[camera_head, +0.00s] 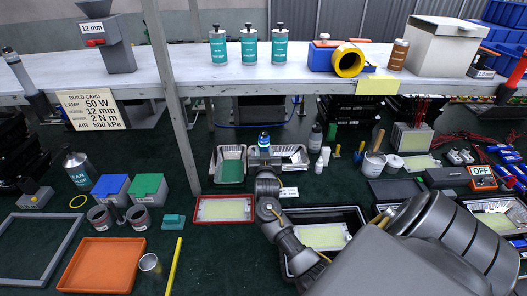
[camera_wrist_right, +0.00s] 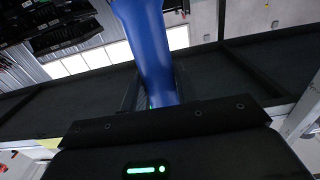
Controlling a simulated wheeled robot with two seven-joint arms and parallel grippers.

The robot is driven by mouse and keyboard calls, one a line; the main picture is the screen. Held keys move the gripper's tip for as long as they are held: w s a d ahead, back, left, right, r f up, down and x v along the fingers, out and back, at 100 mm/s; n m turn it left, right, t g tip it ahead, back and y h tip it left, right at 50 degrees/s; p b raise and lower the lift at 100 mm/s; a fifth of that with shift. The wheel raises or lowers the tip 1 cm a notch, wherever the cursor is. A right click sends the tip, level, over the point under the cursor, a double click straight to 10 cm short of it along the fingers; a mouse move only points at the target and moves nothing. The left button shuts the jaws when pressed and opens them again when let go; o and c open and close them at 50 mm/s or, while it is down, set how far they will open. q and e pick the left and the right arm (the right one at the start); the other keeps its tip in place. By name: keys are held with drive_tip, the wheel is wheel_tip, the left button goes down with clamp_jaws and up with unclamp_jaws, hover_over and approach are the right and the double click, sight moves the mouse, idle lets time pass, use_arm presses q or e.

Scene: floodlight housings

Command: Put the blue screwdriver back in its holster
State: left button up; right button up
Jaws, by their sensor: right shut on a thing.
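I cannot make out the holster for certain in either view. My left gripper is not in view.
Foil trays (camera_head: 229,152) lie around the gripper, and a red-framed panel (camera_head: 224,209) sits in front. The long white bench (camera_head: 190,80) runs behind, with a grey post (camera_head: 172,95) to the left.

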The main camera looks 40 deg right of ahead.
drive_tip(key=shift+r, duration=0.1)
drive_tip(key=shift+f+b, duration=2)
drive_tip(key=shift+f, duration=0.95)
drive_tip(key=shift+a+p, duration=0.1)
drive_tip(key=shift+p, duration=0.35)
drive_tip(key=shift+f+b, duration=2.8)
drive_tip(key=shift+f, duration=0.85)
drive_tip(key=o, duration=1.1)
drive_tip(key=shift+s, duration=0.1)
drive_tip(key=shift+o, duration=0.2)
drive_tip(key=shift+f, duration=0.1)
drive_tip(key=b+v, duration=0.2)
drive_tip(key=v, duration=0.8)
drive_tip(key=shift+s+a, duration=0.25)
drive_tip(key=shift+a, duration=0.05)
